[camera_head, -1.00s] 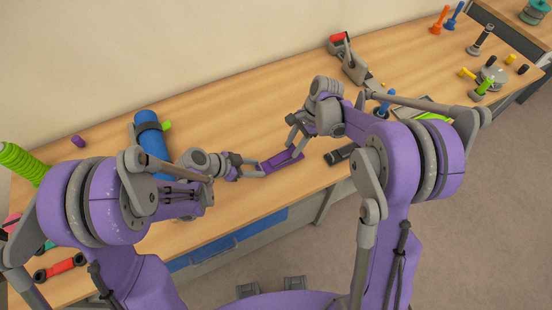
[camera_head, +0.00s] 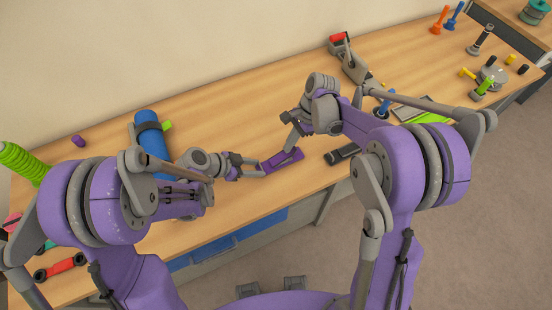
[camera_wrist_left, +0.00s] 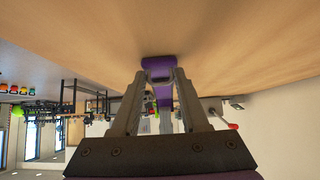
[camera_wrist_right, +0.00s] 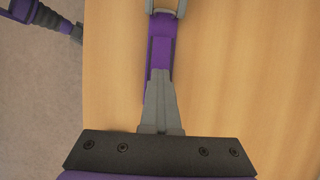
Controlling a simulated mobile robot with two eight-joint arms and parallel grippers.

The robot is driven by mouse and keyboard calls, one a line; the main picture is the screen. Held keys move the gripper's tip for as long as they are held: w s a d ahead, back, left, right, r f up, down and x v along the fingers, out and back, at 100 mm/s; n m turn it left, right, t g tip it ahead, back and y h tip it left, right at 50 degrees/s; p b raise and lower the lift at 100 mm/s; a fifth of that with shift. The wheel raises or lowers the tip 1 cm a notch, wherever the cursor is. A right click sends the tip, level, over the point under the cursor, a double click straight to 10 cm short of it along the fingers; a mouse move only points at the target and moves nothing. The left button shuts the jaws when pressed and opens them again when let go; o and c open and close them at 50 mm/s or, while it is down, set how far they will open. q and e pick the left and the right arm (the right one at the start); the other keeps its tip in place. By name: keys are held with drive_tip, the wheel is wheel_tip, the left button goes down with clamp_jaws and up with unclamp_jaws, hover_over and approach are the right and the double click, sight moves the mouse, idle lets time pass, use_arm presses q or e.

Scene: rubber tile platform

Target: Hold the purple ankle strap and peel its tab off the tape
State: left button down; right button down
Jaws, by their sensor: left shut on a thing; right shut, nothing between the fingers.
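The purple ankle strap (camera_head: 282,160) is held a little over the front part of the bench. My left gripper (camera_head: 262,174) is shut on its left end. In the left wrist view the strap (camera_wrist_left: 158,63) shows between the fingertips, and more purple shows farther down between the fingers. My right gripper (camera_head: 289,147) is shut and empty, its tips just above the strap's right part. In the right wrist view the shut fingers (camera_wrist_right: 158,74) overlap the strap (camera_wrist_right: 160,45); I cannot tell if they touch it. Tab and tape cannot be told apart.
A black item (camera_head: 342,155) lies on the bench (camera_head: 240,110) right of the strap. A blue roll with a dark band (camera_head: 152,143) lies behind my left arm. The bench's front edge is near.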

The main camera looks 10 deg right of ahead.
drive_tip(key=shift+s+a, duration=0.1)
drive_tip(key=shift+a, duration=0.05)
drive_tip(key=shift+r, duration=0.1)
drive_tip(key=shift+s+a+r, duration=0.2)
drive_tip(key=shift+a+r, duration=0.2)
drive_tip(key=shift+a, duration=0.2)
idle(0.3)
drive_tip(key=shift+s+a+r, duration=0.2)
drive_tip(key=shift+a+r, duration=0.15)
drive_tip(key=shift+a, duration=0.25)
drive_tip(key=shift+s+a+r, duration=0.25)
drive_tip(key=shift+a, duration=0.4)
